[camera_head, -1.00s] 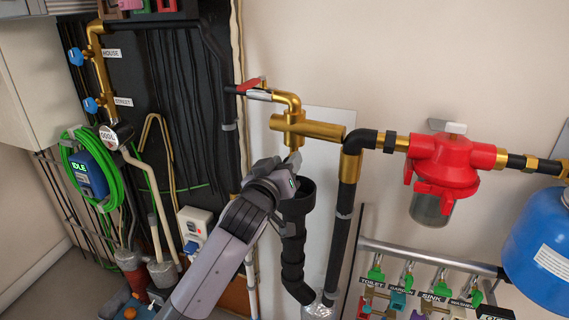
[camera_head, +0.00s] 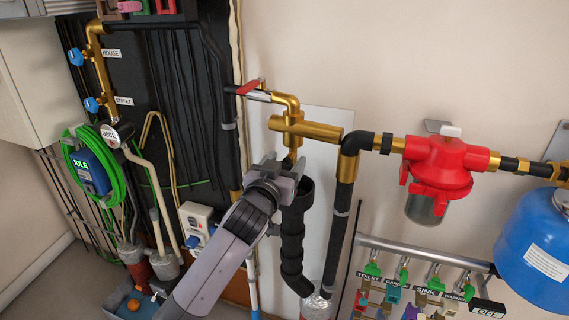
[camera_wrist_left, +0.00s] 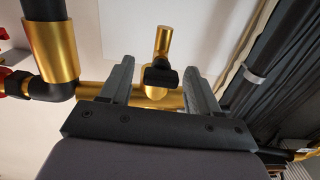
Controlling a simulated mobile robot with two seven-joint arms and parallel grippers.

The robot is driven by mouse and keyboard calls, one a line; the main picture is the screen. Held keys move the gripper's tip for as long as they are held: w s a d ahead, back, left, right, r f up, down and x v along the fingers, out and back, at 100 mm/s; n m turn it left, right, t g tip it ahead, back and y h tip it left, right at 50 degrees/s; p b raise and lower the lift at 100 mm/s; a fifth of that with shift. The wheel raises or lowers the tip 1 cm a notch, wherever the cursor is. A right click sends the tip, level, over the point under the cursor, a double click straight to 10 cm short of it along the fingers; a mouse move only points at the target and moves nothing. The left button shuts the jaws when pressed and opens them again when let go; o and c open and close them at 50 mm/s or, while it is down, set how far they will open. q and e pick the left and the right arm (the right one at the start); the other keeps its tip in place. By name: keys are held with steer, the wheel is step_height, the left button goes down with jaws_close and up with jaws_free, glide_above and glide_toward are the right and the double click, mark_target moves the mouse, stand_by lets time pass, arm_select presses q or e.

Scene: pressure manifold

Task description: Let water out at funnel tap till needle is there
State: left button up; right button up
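The brass tap hangs under a thick brass pipe (camera_head: 305,128), above the black funnel (camera_head: 294,232). In the left wrist view, the tap's brass body ends toward the camera and carries a small black handle (camera_wrist_left: 160,76). My left gripper (camera_head: 289,168) is at the tap, just left of the funnel's mouth. In the wrist view its two fingers (camera_wrist_left: 160,70) are apart, one on each side of the black handle, with gaps between. A round white meter (camera_head: 110,135) is at the left; I cannot make out a needle on it. My right gripper is not in view.
A red-handled valve (camera_head: 248,87) is above the tap. A red filter (camera_head: 438,165) and a blue tank (camera_head: 540,245) are to the right. A labelled row of green-handled taps (camera_head: 403,275) is below. A blue IDLE box (camera_head: 88,172) hangs at the left.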

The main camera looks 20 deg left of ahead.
arm_select(q)
steer(key=s, duration=0.7)
stand_by(0.4)
steer(key=shift+a, duration=0.1)
steer(key=s+a+f+m+g+h+p, duration=0.1)
steer(key=s+f+g+p, duration=0.2)
steer(key=s+f, duration=2.3)
steer(key=f+g, duration=0.1)
steer(key=g, duration=0.3)
steer(key=shift+a+m+g+h, duration=0.3)
steer(key=shift+a+m, duration=0.1)
